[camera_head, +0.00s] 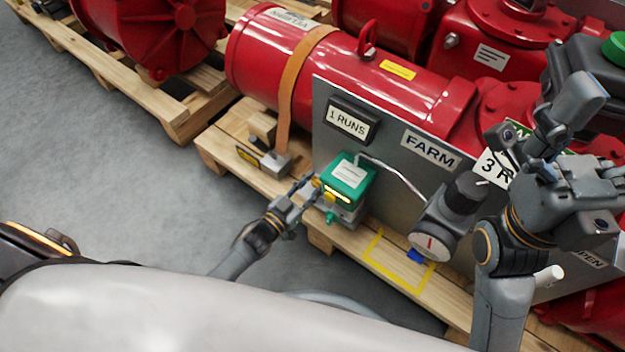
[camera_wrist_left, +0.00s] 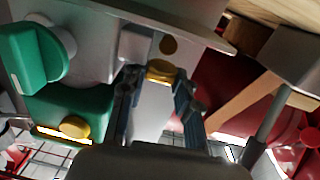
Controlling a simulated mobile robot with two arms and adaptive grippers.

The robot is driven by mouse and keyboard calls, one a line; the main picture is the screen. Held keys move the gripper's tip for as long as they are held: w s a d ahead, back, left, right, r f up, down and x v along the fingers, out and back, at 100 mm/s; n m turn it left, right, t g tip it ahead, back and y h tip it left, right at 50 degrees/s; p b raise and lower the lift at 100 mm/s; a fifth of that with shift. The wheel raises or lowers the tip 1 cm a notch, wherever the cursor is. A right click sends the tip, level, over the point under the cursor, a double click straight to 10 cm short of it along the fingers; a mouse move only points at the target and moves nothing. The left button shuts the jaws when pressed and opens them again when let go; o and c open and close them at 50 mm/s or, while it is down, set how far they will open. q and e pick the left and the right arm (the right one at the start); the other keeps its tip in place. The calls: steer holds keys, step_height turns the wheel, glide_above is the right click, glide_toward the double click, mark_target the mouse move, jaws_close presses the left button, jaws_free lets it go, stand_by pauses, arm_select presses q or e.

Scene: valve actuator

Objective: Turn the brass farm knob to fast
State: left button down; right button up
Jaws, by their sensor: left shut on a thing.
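A small actuator with a green cover (camera_head: 347,178) stands on a grey block beside the metal panel marked FARM (camera_head: 430,149). My left gripper (camera_head: 312,188) reaches its left side. In the left wrist view, a brass knob (camera_wrist_left: 161,70) sits between the two fingertips of my left gripper (camera_wrist_left: 158,76), which is shut on it. A second brass knob (camera_wrist_left: 75,127) is on the green cover, apart from the fingers. Any marking at the gripped knob is too small to read. My right gripper (camera_head: 540,130) is raised in front of the panel, fingers apart and empty.
A grey gauge (camera_head: 432,246) with a blue part below stands right of the green actuator, over a yellow outline on the wooden pallet (camera_head: 385,280). A large red cylinder (camera_head: 330,75) lies behind the panel. Grey floor (camera_head: 110,170) is clear at left.

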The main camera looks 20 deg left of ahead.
arm_select(q)
steer(key=shift+y, duration=0.3)
steer(key=c, duration=1)
jaws_free()
steer(key=shift+o, duration=0.2)
steer(key=shift+s, duration=0.15)
steer(key=shift+s+f, duration=0.1)
steer(key=shift+s, duration=0.15)
steer(key=v, duration=0.7)
steer(key=shift+a, duration=0.3)
